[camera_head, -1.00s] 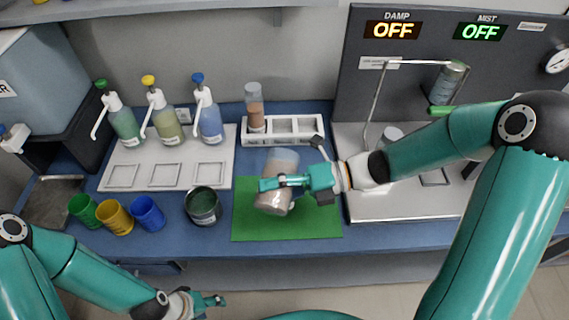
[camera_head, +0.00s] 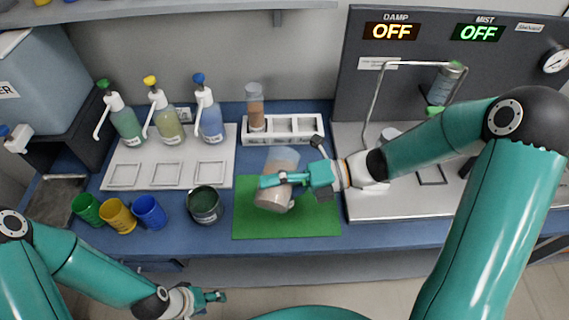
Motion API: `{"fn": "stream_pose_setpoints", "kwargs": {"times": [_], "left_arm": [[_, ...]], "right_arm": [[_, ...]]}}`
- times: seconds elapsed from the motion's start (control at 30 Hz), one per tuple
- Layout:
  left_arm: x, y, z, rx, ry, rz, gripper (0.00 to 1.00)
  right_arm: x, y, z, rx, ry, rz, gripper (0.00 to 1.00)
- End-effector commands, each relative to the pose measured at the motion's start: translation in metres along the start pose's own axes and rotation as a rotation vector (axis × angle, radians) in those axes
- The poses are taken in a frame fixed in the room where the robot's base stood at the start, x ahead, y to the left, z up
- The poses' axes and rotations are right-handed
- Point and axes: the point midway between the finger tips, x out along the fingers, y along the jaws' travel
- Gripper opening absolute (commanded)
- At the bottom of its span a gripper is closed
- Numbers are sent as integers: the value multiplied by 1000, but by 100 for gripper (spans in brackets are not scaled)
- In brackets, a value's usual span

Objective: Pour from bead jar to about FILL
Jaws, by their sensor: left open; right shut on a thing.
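My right gripper (camera_head: 290,180) is shut on a clear jar (camera_head: 275,198) with pale beads in its lower part. It holds the jar tilted over the green mat (camera_head: 320,222); whether the jar touches the mat is hard to tell. A dark green open cup (camera_head: 204,206) stands on the counter just left of the mat, apart from the jar. I cannot read a FILL mark on it. My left gripper (camera_head: 212,298) is open and empty, low at the front, below the counter edge.
Green, yellow and blue cups (camera_head: 118,214) stand left of the dark cup. Several pump bottles (camera_head: 168,130) stand on a white tray (camera_head: 120,183) behind. A white rack (camera_head: 290,130) holds a small vial (camera_head: 255,110). A panel with OFF displays (camera_head: 470,70) stands at the right.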

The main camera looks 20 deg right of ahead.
Motion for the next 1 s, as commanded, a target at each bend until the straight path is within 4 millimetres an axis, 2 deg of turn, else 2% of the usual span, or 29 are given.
{"fn": "stream_pose_setpoints", "kwargs": {"times": [1.0], "left_arm": [[-14,5,0,0,0,0,56]], "right_arm": [[-2,5,3,50,7,22,19]]}}
